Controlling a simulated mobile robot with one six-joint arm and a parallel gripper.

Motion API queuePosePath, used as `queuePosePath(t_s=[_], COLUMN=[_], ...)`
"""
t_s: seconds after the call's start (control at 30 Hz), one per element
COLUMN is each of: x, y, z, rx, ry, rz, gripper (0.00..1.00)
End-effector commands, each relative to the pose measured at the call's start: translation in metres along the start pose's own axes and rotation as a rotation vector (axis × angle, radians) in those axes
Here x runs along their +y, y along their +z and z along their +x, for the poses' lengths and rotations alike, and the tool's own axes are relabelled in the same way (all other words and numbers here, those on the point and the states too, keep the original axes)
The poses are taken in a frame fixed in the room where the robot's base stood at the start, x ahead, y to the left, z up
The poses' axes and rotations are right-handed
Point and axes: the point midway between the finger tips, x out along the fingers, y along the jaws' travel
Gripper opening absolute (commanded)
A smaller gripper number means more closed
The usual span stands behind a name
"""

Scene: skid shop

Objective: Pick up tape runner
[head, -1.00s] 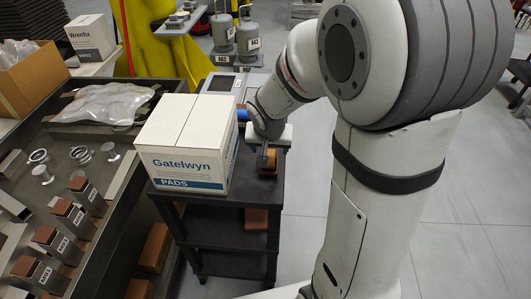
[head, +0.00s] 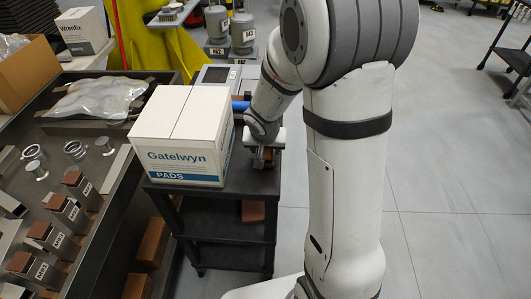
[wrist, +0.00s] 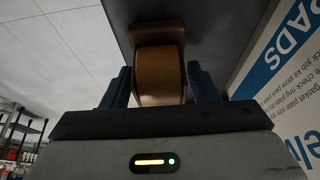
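The tape runner (wrist: 160,75) is an orange-brown roll, in the middle of the wrist view, on the dark cart top. In the head view, only a small brown part of it (head: 265,155) shows under my gripper, right of the white Gatelwyn box. My gripper (wrist: 161,85) is open, with one dark blue finger on each side of the roll. The fingers are very close to its sides; I cannot see clear contact. The roll's lower side is hidden by the gripper body.
The white Gatelwyn PADS box (head: 182,135) stands close on the left of my gripper, on the dark cart (head: 250,183). A grey device and a blue cylinder (head: 240,105) are behind. A bench (head: 118,190) with parts is further left.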

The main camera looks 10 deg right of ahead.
Motion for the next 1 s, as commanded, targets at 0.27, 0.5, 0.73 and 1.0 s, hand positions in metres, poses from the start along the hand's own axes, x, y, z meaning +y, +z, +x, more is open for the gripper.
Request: queuePosePath(t_s=[0.27,0.5,0.73,1.0], x=[0.000,-0.001,-0.001,-0.001], y=[0.000,0.000,-0.001,-0.019], z=[0.000,-0.001,-0.003,-0.044], rx=[0.000,0.001,0.001,0.006], ry=[0.000,-0.001,-0.001,-0.002], rz=[-0.001,-0.001,-0.001,0.001], gripper=[0.31,0.13,0.13,0.13])
